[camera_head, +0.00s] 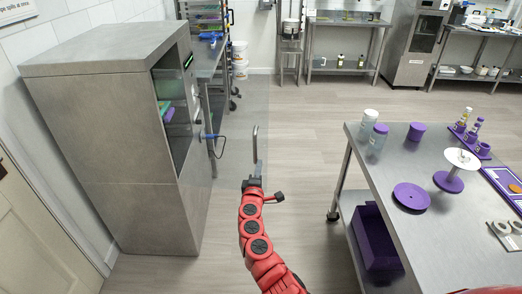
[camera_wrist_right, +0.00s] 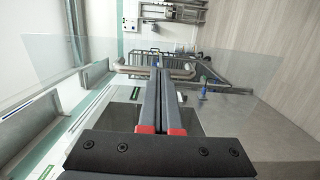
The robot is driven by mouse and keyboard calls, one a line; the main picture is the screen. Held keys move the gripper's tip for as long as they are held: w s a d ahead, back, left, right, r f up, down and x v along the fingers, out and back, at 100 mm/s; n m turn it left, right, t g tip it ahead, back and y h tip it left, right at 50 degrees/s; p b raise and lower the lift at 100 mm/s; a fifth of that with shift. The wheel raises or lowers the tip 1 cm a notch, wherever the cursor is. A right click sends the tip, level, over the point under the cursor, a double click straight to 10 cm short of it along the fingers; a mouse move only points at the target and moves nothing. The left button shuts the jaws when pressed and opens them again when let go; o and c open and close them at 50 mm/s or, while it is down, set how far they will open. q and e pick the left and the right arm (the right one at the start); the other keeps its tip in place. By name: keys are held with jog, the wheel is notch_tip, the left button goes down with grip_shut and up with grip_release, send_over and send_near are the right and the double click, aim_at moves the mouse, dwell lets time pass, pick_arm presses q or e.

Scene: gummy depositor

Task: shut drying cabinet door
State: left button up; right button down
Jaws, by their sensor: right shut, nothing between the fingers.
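The drying cabinet (camera_head: 110,130) is a tall grey metal box at the left of the head view. Its front opening shows trays with green and purple contents. Its clear glass door (camera_head: 245,95) stands open, swung out to the right over the floor. The door's metal handle (camera_head: 255,140) is an upright bar. My right gripper (camera_head: 257,170) is shut and empty, close by the handle's lower end. In the right wrist view, the shut fingertips (camera_wrist_right: 160,72) are close to the handle bar (camera_wrist_right: 150,70); contact cannot be told. My left gripper is out of view.
A steel table (camera_head: 450,240) with purple parts and bottles stands at the right, with a purple bin (camera_head: 375,240) below. A steel bench (camera_head: 208,60) stands beyond the cabinet. The floor (camera_head: 300,130) between cabinet and table is clear.

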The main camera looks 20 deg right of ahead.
aim_at(263, 145)
jog(key=b+x, duration=0.1)
jog(key=x, duration=0.1)
jog(key=b+x, duration=0.2)
jog(key=x, duration=0.1)
jog(key=b+x, duration=0.1)
jog(key=x, duration=0.2)
jog(key=shift+w+f+b, duration=0.15)
jog(key=shift+f+b, duration=0.2)
jog(key=shift+b, duration=0.05)
jog(key=shift+w+d+r+b, duration=0.15)
jog(key=shift+w+d+b, duration=0.1)
jog(key=shift+w+b, duration=0.2)
jog(key=shift+w+r, duration=0.15)
jog(key=shift+w, duration=0.05)
